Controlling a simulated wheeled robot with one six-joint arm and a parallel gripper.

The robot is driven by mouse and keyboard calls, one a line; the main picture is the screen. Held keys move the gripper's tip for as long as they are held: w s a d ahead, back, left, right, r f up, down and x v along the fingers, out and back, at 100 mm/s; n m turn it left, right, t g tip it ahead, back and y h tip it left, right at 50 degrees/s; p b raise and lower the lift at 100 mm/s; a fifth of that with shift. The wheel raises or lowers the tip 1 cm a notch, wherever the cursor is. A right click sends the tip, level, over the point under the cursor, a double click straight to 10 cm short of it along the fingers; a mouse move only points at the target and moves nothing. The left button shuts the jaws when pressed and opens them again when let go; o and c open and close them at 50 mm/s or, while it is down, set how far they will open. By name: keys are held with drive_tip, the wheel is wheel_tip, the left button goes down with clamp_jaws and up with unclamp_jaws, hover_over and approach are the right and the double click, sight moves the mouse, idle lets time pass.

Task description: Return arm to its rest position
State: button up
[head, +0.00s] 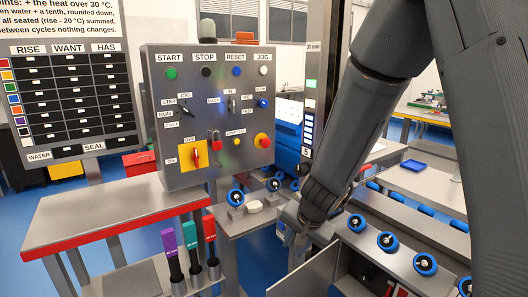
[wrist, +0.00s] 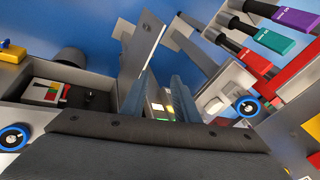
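My arm comes down from the top right of the head view, bent, with its dark wrist low beside the control panel. My gripper (head: 290,232) is partly hidden by the wrist there, close to the bench edge and an open metal door. In the wrist view my gripper (wrist: 164,92) shows two blue-grey fingers standing apart. A small pale and yellowish patch shows between them, farther off; nothing is clearly held.
The control panel (head: 212,110) stands just left of my arm. A red-edged bench (head: 110,210) and purple, teal and red handles (head: 169,240) are at lower left. A rail with blue-rimmed rollers (head: 388,242) lies right. An open metal door (head: 308,272) stands below my gripper.

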drive_tip(key=s+d+n+g+h+b, duration=0.1)
drive_tip(key=s+d+n+g, duration=0.1)
drive_tip(key=s+d, duration=0.3)
drive_tip(key=s+d+n+g+b, duration=0.2)
drive_tip(key=s+d+n, duration=0.2)
drive_tip(key=s, duration=0.9)
drive_tip(key=shift+s+d+r+n+h, duration=0.2)
drive_tip(key=shift+d+r+n+h, duration=0.15)
drive_tip(key=shift+d, duration=0.55)
